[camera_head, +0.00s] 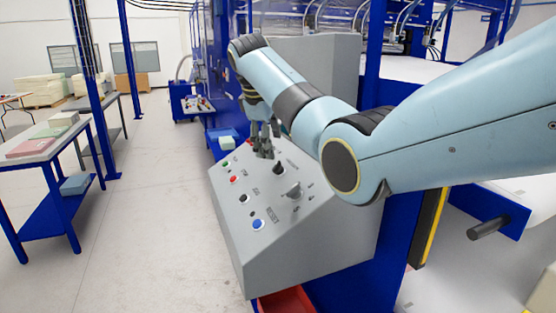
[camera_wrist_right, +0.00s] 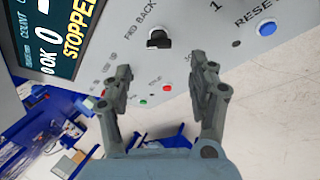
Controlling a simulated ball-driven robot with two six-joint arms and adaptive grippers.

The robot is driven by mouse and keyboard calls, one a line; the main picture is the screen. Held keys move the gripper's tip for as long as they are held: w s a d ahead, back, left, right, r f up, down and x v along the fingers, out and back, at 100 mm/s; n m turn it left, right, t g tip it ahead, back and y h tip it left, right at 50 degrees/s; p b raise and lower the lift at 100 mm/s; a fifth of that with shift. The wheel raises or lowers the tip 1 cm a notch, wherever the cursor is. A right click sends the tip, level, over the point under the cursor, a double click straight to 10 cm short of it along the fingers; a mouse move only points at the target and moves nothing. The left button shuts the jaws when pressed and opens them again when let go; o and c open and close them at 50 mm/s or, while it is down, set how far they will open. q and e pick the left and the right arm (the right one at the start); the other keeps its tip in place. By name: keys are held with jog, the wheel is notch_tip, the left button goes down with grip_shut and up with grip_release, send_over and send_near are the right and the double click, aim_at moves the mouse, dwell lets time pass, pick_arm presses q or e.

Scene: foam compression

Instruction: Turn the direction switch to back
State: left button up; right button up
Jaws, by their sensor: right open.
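The direction switch (camera_wrist_right: 158,39) is a small black knob on the grey control panel, below the words FWD and BACK in the right wrist view. Which of the two words it points to I cannot tell. In the head view the black knob (camera_head: 279,170) shows just below my right gripper (camera_head: 264,148). In the wrist view my right gripper (camera_wrist_right: 162,82) is open and empty, its fingers spread to either side, with the knob beyond the gap and apart from both fingers. My left gripper is not in view.
The sloped console (camera_head: 300,242) also carries a larger grey knob (camera_head: 294,190), a red button (camera_head: 233,180), a green button (camera_head: 225,163) and a blue reset button (camera_head: 258,224). A display (camera_wrist_right: 48,35) reads STOPPED. A red bin (camera_head: 288,300) sits below.

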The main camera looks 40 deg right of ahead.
aim_at(277, 165)
jog(key=x, duration=0.5)
jog(key=shift+d+f+p, duration=0.2)
jog(key=shift+f+p, duration=0.05)
jog(key=shift+p, duration=0.15)
jog(key=shift+x, duration=1.25)
jog(key=shift+w+a+f, duration=0.1)
jog(key=shift+c, duration=0.3)
jog(key=c, duration=1.1)
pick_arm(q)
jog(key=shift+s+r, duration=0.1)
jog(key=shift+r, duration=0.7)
